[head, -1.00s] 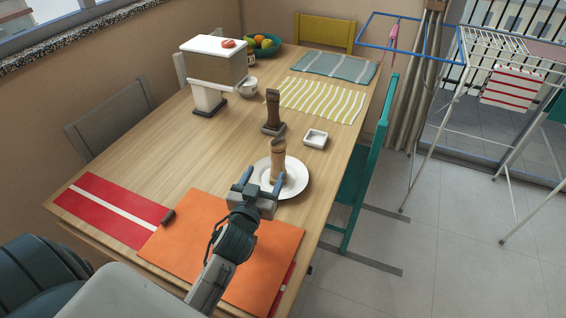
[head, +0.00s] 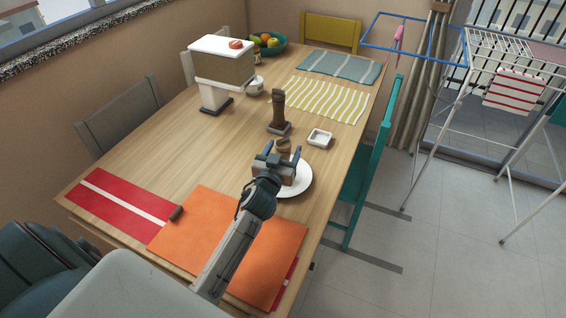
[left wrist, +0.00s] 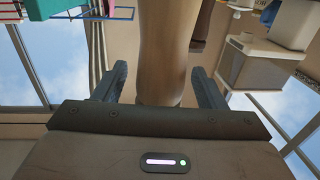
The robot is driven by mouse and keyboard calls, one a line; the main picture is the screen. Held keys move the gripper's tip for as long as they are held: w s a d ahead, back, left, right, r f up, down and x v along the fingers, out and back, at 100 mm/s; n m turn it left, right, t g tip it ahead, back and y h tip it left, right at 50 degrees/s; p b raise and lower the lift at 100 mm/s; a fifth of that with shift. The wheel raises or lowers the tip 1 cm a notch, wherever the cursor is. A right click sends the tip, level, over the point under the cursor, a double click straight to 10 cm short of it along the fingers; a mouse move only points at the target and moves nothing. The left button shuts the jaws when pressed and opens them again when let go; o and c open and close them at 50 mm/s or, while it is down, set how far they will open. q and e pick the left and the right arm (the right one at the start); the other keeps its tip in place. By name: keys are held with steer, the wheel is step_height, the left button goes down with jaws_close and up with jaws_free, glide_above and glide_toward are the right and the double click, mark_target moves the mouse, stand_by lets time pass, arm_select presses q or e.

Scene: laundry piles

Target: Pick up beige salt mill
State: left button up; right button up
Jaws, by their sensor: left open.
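The beige salt mill (head: 283,145) stands upright on a white plate (head: 302,185) near the table's right side. In the head view my left gripper hides most of it, and only its top shows. In the left wrist view the mill's body (left wrist: 163,50) rises between the two fingers. My left gripper (head: 281,158) is open, with one finger on each side of the mill; gaps show between fingers and mill. The fingers also show in the left wrist view (left wrist: 160,88). My right gripper is not in view.
A dark brown mill (head: 278,110) stands just behind, with a small white square dish (head: 320,137) to its right. An orange mat (head: 225,235) lies in front. A white-topped box on a stand (head: 220,65) and a fruit bowl (head: 268,43) are farther back.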

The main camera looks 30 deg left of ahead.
arm_select(q)
steer(key=shift+s, duration=0.1)
jaws_close()
steer(key=shift+r, duration=0.15)
